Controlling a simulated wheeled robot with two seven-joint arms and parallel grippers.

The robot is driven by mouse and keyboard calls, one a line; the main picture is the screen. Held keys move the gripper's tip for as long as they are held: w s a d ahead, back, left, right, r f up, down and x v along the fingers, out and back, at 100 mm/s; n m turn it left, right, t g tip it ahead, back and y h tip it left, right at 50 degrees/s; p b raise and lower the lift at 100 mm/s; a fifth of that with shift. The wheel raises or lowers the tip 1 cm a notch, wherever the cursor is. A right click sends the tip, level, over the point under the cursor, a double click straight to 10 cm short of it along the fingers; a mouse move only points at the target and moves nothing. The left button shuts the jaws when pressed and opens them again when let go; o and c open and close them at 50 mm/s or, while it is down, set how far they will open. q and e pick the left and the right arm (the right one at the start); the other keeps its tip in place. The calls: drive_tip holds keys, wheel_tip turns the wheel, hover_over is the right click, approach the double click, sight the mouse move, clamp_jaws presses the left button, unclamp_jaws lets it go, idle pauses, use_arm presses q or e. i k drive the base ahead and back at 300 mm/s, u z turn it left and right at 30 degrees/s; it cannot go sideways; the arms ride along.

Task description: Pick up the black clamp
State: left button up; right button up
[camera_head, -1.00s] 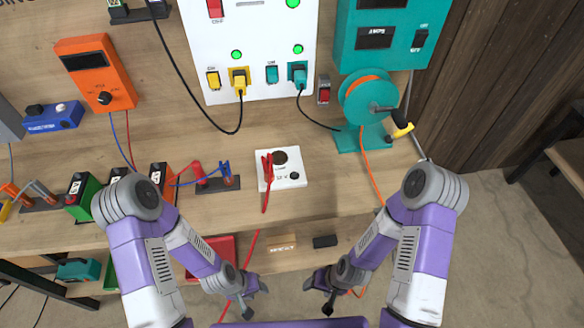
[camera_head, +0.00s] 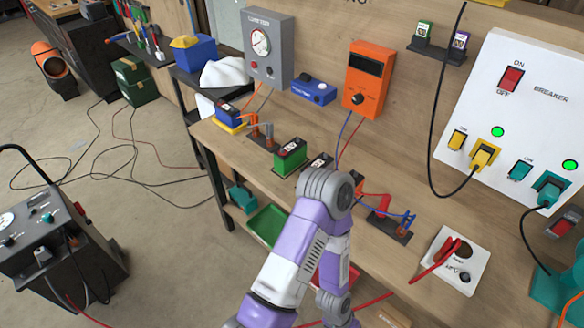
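I cannot single out a black clamp for certain. A wheeled charger cart (camera_head: 65,245) stands on the floor at the lower left, with black and red cables on its front; a dark shape among them is too small to tell. A red clamp (camera_head: 448,252) lies on a white plate (camera_head: 463,272) on the bench at the right. My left arm comes up from the bottom in front of the bench, and its wrist shows at the bottom edge with the fingers cut off. My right gripper is out of the picture.
The wooden bench (camera_head: 262,180) carries a blue battery (camera_head: 228,114), a green battery (camera_head: 290,157) and an orange meter (camera_head: 366,78) on the back panel. A green tray (camera_head: 268,222) sits on the shelf below. Cables lie across the otherwise open floor at left.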

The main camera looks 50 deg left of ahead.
sight(71, 238)
drive_tip(key=u, duration=3.3)
drive_tip(key=i, duration=2.2)
drive_tip(key=u, duration=1.2)
drive_tip(key=i, duration=0.3)
drive_tip(key=u, duration=0.35)
